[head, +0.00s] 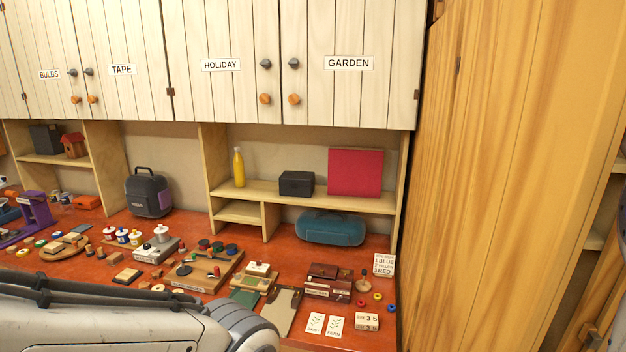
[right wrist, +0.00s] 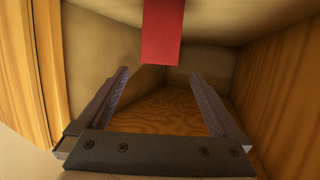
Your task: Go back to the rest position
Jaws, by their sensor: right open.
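My right gripper (right wrist: 161,80) shows in the right wrist view with its two dark fingers spread wide and nothing between them. It faces into a wooden-walled space with a wood-grain surface (right wrist: 165,108) beyond the fingers. A red block-like thing (right wrist: 163,35) shows at the top of that view, past the fingertips and apart from them; I cannot tell what it is. In the head view one of my arm links lies across the bottom left. Neither gripper shows in the head view, and my left gripper is out of sight.
The red-brown worktop (head: 385,245) holds many small items. A shelf unit (head: 300,197) above carries a yellow bottle (head: 239,168), a dark box (head: 296,183) and a red panel (head: 355,172). A teal case (head: 330,229) sits below. A tall wooden cabinet (head: 500,150) stands at right.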

